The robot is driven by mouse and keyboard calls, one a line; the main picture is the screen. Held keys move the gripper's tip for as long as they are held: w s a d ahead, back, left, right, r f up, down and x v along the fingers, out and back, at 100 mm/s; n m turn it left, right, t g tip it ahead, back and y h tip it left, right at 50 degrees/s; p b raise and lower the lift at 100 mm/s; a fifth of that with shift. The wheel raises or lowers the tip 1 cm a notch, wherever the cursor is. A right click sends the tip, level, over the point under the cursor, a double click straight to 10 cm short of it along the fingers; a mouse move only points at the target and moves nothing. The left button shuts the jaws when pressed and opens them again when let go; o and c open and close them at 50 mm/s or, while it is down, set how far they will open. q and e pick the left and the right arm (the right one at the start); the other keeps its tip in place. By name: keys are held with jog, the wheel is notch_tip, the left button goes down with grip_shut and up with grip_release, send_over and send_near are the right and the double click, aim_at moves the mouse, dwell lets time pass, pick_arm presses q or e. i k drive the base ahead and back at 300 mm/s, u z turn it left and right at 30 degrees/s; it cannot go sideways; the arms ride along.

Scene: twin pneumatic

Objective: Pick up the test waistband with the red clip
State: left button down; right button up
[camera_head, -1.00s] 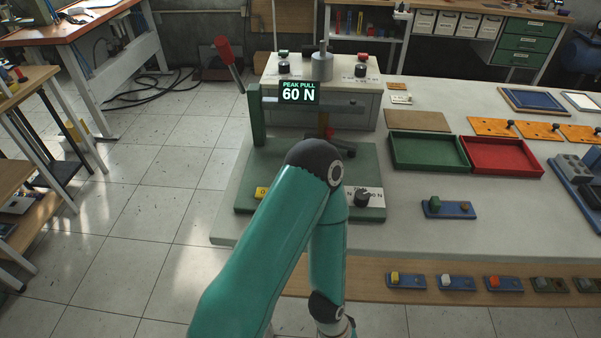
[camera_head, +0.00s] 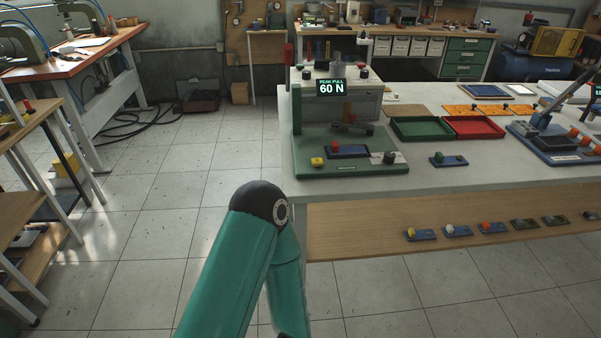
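A small blue strip with a red clip (camera_head: 491,228) lies on the wooden lower shelf, in a row with similar strips. To its left are one with a white clip (camera_head: 457,231) and one with a yellow clip (camera_head: 420,235). To its right are several darker ones (camera_head: 524,224). A blue strip with a green clip (camera_head: 449,160) lies on the bench top. A dark blue piece with a red part (camera_head: 348,151) is on the green tester (camera_head: 350,171). A teal arm of mine is bent at the bottom; neither gripper is in view.
A green tray (camera_head: 421,129) and a red tray (camera_head: 474,127) sit on the pale bench (camera_head: 400,182). A lever device (camera_head: 557,145) stands at the right. Tiled floor is open on the left and in front.

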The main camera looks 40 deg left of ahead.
aim_at(336, 150)
jog(key=u, duration=0.05)
jog(key=k, duration=0.6)
jog(key=z, duration=1.2)
jog(key=i, duration=0.1)
jog(key=u, duration=2.5)
jog(key=i, duration=1)
jog(key=z, duration=0.05)
